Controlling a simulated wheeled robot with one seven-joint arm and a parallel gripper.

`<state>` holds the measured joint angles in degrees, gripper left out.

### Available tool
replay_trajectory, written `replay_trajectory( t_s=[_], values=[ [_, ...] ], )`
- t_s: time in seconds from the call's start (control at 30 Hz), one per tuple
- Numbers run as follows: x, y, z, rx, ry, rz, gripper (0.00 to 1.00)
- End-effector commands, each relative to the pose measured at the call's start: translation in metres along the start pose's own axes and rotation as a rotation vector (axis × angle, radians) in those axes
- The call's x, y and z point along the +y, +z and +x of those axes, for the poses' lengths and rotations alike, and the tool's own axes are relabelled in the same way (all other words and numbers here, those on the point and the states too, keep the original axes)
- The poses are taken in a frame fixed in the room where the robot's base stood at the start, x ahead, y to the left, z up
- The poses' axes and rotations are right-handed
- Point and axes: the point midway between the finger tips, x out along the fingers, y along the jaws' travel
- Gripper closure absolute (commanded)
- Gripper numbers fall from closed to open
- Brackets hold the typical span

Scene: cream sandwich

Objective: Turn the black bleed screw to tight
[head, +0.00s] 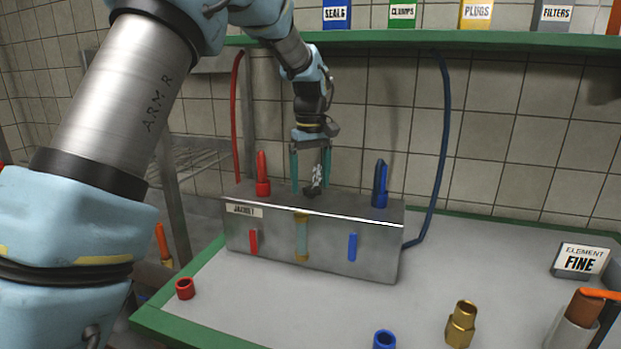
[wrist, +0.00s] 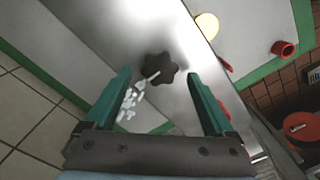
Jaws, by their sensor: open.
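The black bleed screw (wrist: 159,68) is a dark lobed knob on the steel jacket box, with a thin white mark pointing to the lower left in the wrist view. In the head view the screw (head: 310,191) sits low on the box top, partly covered by white flecks (head: 317,174). These flecks also show beside the knob in the wrist view (wrist: 130,103). My gripper (head: 310,180) points down over the screw, its green fingers apart and empty. In the wrist view the fingertips (wrist: 158,78) lie either side of the knob's near edge. Contact is not visible.
The steel box labelled JACKET (head: 330,268) carries a red fitting (head: 263,175) and a blue fitting (head: 380,185) close beside my gripper. A red hose (head: 236,120) and a blue hose (head: 444,150) run behind. A green shelf (head: 450,42) hangs above.

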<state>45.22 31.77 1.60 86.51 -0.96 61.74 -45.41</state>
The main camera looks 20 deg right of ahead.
Motion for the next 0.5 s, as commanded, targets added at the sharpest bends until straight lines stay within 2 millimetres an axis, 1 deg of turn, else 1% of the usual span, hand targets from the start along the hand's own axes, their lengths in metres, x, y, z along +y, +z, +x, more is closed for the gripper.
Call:
replay_trajectory(
  t_s=[0.1,0.33,0.5],
  values=[
    [0.0,0.0,0.0036,0.0,0.0,0.0,0.11],
    [0.0,0.0,0.0039,0.0,0.0,0.0,0.13],
    [0.0,0.0,0.0037,0.0,0.0,0.0,0.32]
  ],
)
